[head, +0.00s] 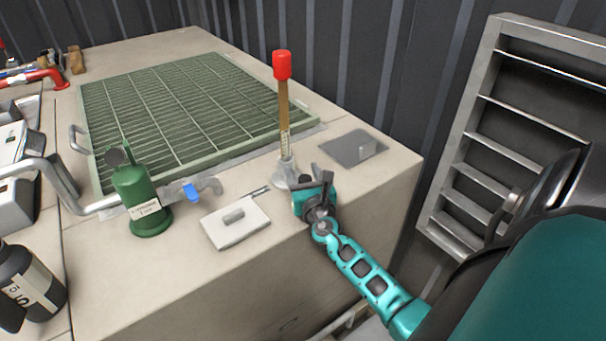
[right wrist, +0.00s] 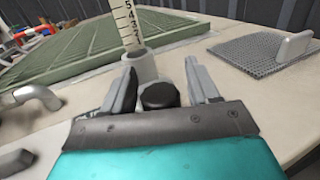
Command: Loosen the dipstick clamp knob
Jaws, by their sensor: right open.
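The dipstick (head: 284,112) has a red cap and stands upright in a grey clamp base (head: 285,174) on the beige housing top. In the right wrist view its scale (right wrist: 126,22) enters a grey tube collar (right wrist: 142,67). A round black knob (right wrist: 160,96) sits on the near side of the collar. My right gripper (head: 315,178) is at the clamp base, just right of the dipstick. In the right wrist view my right gripper (right wrist: 161,78) is open, with one finger on each side of the knob. Contact with the knob cannot be told. My left gripper is out of view.
A green grating (head: 185,110) lies behind. A grey mesh plate (head: 352,147) lies right. A metal ladder rack (head: 490,120) stands beyond.

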